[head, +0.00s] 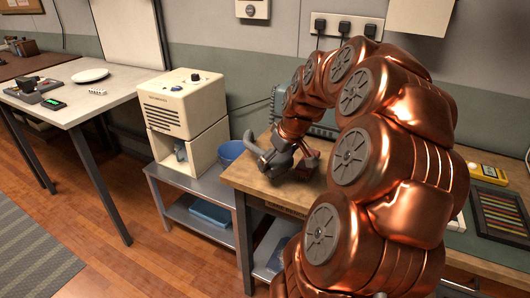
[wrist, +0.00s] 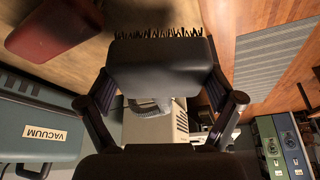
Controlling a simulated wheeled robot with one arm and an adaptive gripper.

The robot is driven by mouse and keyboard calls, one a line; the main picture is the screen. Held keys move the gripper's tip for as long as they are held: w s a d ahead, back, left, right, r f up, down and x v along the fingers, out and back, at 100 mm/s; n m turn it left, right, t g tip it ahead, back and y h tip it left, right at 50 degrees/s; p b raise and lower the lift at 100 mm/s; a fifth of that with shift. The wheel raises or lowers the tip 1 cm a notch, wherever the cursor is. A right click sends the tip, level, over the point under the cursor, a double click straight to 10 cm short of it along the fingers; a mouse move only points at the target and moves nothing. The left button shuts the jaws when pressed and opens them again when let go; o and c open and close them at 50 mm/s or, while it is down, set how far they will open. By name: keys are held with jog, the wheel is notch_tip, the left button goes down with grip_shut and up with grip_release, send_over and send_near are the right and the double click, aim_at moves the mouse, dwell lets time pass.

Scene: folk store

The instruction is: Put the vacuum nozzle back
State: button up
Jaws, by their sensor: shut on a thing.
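My gripper (wrist: 162,80) is shut on a dark, wide vacuum nozzle (wrist: 160,62) with a row of black bristles along its far edge in the wrist view. The two fingers press on its left and right sides. In the head view my gripper (head: 272,158) is low over the near left corner of the wooden workbench, and the nozzle is hard to tell from the grey fingers. The teal vacuum (wrist: 42,118), labelled VACUUM, is at the left of the wrist view. In the head view it (head: 285,98) stands on the bench behind my arm, partly hidden.
A beige machine (head: 180,115) and a blue bowl (head: 231,152) stand on a lower grey shelf to the left. A white table (head: 75,108) is farther left.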

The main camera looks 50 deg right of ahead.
jog(key=w+d, duration=0.1)
jog(key=w, duration=0.2)
jog(key=w+d, duration=0.2)
jog(key=w, duration=0.1)
jog(key=w+d+f+p, duration=0.1)
jog(key=w+d, duration=0.1)
jog(key=w, duration=0.1)
jog(key=shift+w, duration=0.15)
jog(key=shift+f, duration=1.7)
jog(key=shift+f, duration=0.1)
jog(key=shift+f, duration=0.1)
jog(key=o, duration=0.8)
